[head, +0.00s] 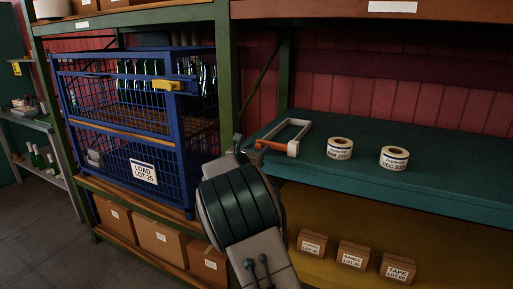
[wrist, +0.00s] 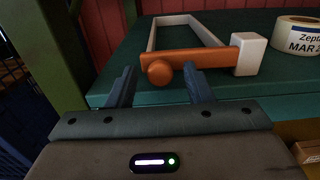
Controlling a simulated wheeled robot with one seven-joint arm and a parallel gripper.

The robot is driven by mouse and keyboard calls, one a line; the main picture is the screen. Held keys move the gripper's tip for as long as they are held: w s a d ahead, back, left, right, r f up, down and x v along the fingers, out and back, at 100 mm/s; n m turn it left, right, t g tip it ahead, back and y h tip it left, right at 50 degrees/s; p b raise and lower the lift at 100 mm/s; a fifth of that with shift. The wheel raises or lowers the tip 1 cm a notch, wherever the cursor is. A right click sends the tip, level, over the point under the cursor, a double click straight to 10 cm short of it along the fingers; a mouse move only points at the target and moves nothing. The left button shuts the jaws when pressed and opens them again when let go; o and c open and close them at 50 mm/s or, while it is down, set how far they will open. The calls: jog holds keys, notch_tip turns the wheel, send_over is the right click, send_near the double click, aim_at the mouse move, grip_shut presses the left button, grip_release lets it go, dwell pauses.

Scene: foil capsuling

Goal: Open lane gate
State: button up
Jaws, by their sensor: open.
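A white U-shaped lane frame (head: 290,127) lies on the teal shelf. An orange gate bar (head: 272,146) spans its front end, from a white block at the right to a round orange knob (wrist: 159,72) at the left. The bar closes off the front of the lane. In the wrist view, my gripper (wrist: 160,86) is open, its two dark fingers apart and pointing at the bar. The knob shows between the fingertips, nearer the left one; I cannot tell whether either touches it. In the head view my arm hides most of the gripper.
Two label rolls (head: 340,148) (head: 394,158) stand on the teal shelf (head: 450,185) right of the lane. A green post (head: 228,70) rises close to my gripper's left. A blue wire cage (head: 120,130) with bottles and a yellow latch stands left. Small cartons (head: 352,255) sit below.

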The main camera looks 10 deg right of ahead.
jog(key=shift+w, duration=0.15)
grip_shut()
